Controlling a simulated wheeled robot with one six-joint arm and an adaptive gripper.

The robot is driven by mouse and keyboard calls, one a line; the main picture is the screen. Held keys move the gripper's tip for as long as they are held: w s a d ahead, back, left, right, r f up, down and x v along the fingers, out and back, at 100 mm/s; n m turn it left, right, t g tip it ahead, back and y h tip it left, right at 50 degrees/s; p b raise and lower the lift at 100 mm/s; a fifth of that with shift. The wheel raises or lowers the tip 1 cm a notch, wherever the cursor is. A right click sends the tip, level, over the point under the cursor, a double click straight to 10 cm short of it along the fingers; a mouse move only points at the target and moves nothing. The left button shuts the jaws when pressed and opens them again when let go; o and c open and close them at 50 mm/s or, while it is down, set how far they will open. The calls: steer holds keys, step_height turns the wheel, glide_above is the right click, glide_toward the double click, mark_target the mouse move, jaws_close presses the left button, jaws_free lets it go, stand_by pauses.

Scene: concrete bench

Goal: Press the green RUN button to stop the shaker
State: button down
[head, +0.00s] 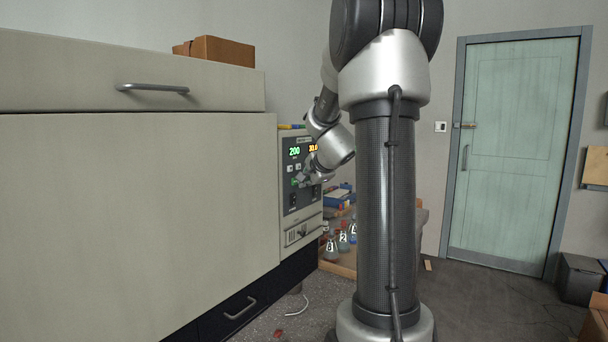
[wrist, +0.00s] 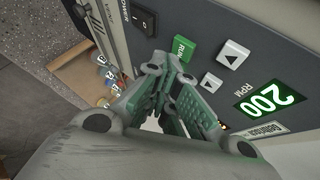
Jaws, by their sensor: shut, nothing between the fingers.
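The shaker's control panel (head: 302,168) faces my arm in the head view, with lit displays reading 200 and about 30.0. In the wrist view the green RUN button (wrist: 184,48) sits on the dark panel (wrist: 226,30), beside two pale arrow buttons (wrist: 233,54) and below the green RPM display (wrist: 268,103) reading 200. My gripper (wrist: 168,66) is shut and empty, its tips close to the RUN button. Whether they touch it is not clear. In the head view my gripper (head: 301,181) is at the panel and partly covers its buttons.
A black power switch (wrist: 143,20) is next to the RUN button. Flasks (head: 343,238) stand in a wooden tray (head: 340,266) beyond the shaker. Open floor (head: 480,300) lies toward the green door (head: 512,150).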

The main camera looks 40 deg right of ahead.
steer(key=shift+w, duration=0.15)
steer(key=shift+w+a, duration=0.15)
steer(key=shift+w, duration=0.15)
stand_by(0.6)
steer(key=shift+s, duration=0.45)
steer(key=shift+s+d, duration=0.1)
steer(key=shift+d, duration=0.1)
steer(key=shift+s+d, duration=0.3)
steer(key=shift+s, duration=0.6)
steer(key=shift+s+d, duration=0.35)
steer(key=shift+s, duration=0.6)
steer(key=shift+s+d, duration=0.3)
steer(key=shift+s, duration=0.6)
